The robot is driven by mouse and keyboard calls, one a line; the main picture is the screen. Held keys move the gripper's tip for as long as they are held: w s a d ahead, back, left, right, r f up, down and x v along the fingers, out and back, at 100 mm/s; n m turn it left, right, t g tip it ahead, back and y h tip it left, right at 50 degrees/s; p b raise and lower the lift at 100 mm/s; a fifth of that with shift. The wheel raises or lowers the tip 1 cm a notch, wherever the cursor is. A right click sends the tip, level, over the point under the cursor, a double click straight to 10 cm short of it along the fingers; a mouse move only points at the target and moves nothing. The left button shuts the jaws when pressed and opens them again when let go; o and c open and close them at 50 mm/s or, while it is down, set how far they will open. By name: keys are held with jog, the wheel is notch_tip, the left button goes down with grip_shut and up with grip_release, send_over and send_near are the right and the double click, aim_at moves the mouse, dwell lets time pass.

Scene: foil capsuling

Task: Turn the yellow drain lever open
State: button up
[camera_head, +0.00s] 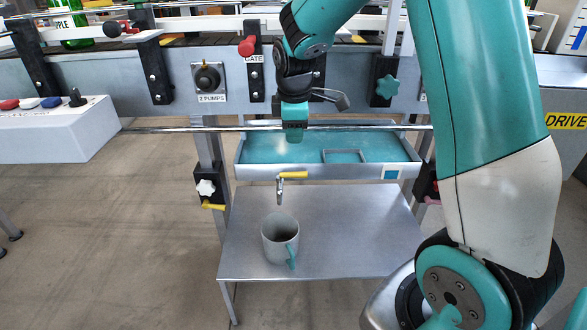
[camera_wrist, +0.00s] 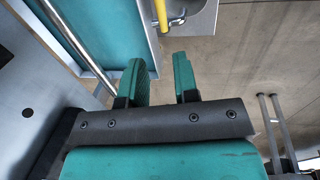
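The yellow drain lever (camera_head: 293,175) sits on top of a small metal tap (camera_head: 280,189) at the front of the teal drip tray (camera_head: 308,172). The lever points to the right, along the tray's front wall. My gripper (camera_head: 294,136) hangs over the tray, behind and above the lever. In the wrist view my gripper (camera_wrist: 160,65) has its two teal fingers apart with nothing between them. There the yellow lever (camera_wrist: 160,14) lies beyond the fingertips, roughly in line with the gap and not touching them. The metal tap (camera_wrist: 177,19) is beside it.
A grey mug (camera_head: 279,240) with a teal handle stands on the metal shelf (camera_head: 340,235) below the tap. A metal rail (camera_head: 190,129) runs across, close to my gripper. A white star knob (camera_head: 206,187) with a yellow lever is on the left leg.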

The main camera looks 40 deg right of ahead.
aim_at(294, 173)
jog(key=f+b, duration=0.1)
jog(key=f, duration=0.3)
jog(key=w+d+f+b, duration=0.1)
jog(key=f, duration=0.4)
jog(key=w+f+b, duration=0.1)
jog(key=f, duration=0.3)
jog(key=shift+w+d+f, duration=0.1)
jog(key=shift+d+f, duration=0.1)
jog(key=shift+f, duration=0.05)
grip_shut()
